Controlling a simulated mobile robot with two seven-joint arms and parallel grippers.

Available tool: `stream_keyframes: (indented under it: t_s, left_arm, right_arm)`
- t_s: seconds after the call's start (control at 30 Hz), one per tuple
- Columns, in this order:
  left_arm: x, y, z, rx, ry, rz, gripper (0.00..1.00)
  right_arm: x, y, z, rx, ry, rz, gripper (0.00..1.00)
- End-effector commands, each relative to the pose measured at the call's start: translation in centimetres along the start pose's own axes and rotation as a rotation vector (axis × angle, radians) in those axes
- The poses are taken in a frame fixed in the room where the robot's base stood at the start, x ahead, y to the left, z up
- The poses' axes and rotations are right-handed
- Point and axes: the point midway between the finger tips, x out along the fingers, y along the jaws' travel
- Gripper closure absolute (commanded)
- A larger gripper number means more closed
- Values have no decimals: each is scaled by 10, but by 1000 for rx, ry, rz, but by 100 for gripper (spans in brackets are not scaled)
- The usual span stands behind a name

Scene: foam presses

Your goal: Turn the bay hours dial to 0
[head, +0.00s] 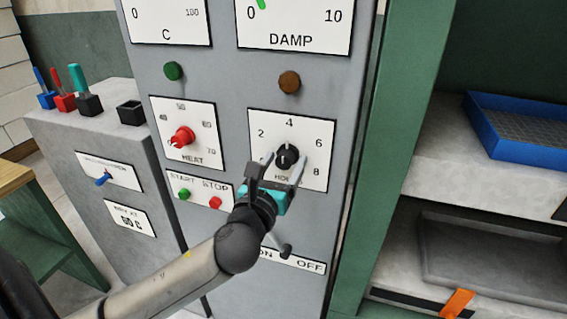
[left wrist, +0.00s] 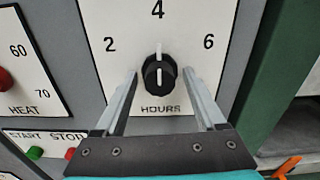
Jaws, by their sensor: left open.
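The hours dial is a black round knob (head: 286,157) on a white plate with 2, 4, 6 and 8 in view; its lower left part is hidden by my gripper. In the left wrist view the knob (left wrist: 159,73) has a white pointer line that stands upright, toward the 4. My left gripper (head: 284,170) is open in front of the plate. In the left wrist view its two fingers stand to the left and right of the knob, with a gap on each side. No 0 of this dial is visible. My right gripper is not in view.
The red heat knob (head: 183,138) and the green start and red stop buttons (head: 215,203) are to the left. An ON/OFF plate (head: 309,266) with a lever (head: 286,251) lies below. Shelves with a blue tray (head: 520,146) are at right. A low grey cabinet (head: 95,170) stands left.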

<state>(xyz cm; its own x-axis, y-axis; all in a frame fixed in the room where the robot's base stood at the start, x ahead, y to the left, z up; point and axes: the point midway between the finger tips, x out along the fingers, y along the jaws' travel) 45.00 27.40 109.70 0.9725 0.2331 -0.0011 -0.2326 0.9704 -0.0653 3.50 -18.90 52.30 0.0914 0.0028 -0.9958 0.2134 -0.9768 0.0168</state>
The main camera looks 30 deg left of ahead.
Motion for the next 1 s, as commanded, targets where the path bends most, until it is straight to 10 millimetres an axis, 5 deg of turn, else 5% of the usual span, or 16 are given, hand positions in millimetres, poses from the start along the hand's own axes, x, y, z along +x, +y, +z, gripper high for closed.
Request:
stream_keyframes:
  t_s: [0.1, 0.73, 1.0]
  left_arm:
    - [0, 0, 0, 0, 0, 0, 28]
    - [0, 0, 0, 0, -1, 0, 99]
    - [0, 0, 0, -5, 0, 0, 100]
  right_arm:
    - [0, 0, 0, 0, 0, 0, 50]
    - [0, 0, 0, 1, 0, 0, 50]
    - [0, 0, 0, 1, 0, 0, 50]
